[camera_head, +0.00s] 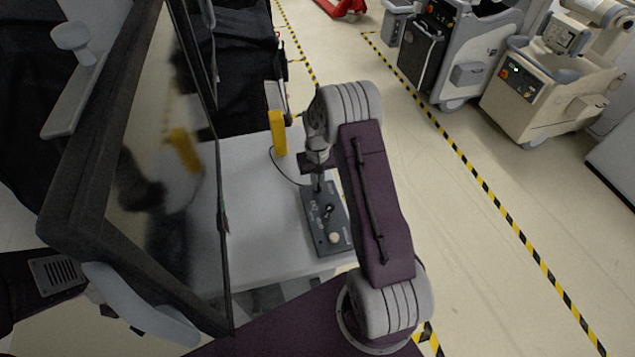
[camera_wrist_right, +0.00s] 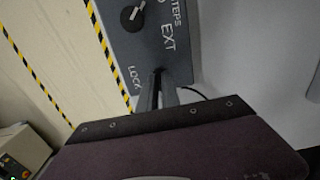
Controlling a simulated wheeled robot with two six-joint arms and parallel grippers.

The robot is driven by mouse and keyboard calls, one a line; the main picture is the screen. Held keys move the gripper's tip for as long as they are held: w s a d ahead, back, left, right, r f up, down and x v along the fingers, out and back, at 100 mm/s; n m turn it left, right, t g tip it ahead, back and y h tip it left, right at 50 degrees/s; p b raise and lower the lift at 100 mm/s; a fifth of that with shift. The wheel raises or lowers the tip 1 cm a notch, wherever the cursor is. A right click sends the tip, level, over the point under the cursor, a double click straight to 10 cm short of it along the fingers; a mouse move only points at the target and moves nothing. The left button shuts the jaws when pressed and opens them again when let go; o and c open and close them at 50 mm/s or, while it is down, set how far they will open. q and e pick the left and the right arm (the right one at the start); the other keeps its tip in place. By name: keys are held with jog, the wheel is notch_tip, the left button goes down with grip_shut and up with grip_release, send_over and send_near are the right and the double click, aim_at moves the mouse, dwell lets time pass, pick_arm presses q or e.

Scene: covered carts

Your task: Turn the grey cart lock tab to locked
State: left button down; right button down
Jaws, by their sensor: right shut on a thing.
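A dark grey control box (camera_head: 340,232) lies on a white cart top (camera_head: 265,235). In the right wrist view the box (camera_wrist_right: 150,50) shows a black knob with a white pointer and the words STEPS, EXT and LOCK. My right gripper (camera_head: 318,183) reaches down to the far end of the box. In the wrist view its narrow fingers (camera_wrist_right: 158,88) are close together beside the LOCK label, shut on the lock tab. The tab itself is hidden by the fingers, so its angle cannot be told. My left gripper is not in view.
A large dark-framed glossy screen (camera_head: 150,150) stands close on the left. A yellow block (camera_head: 277,132) stands at the back of the cart top, near a thin cable. Grey and beige machines (camera_head: 540,85) stand at the right, past open floor with striped tape.

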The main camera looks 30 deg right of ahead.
dwell(0.4)
jog(key=c, duration=1.6)
grip_release()
jog(key=shift+o, duration=0.2)
jog(key=shift+r, duration=0.1)
notch_tip(320, 180, up, 9)
jog(key=shift+f+b, duration=0.1)
jog(key=shift+b, duration=0.85)
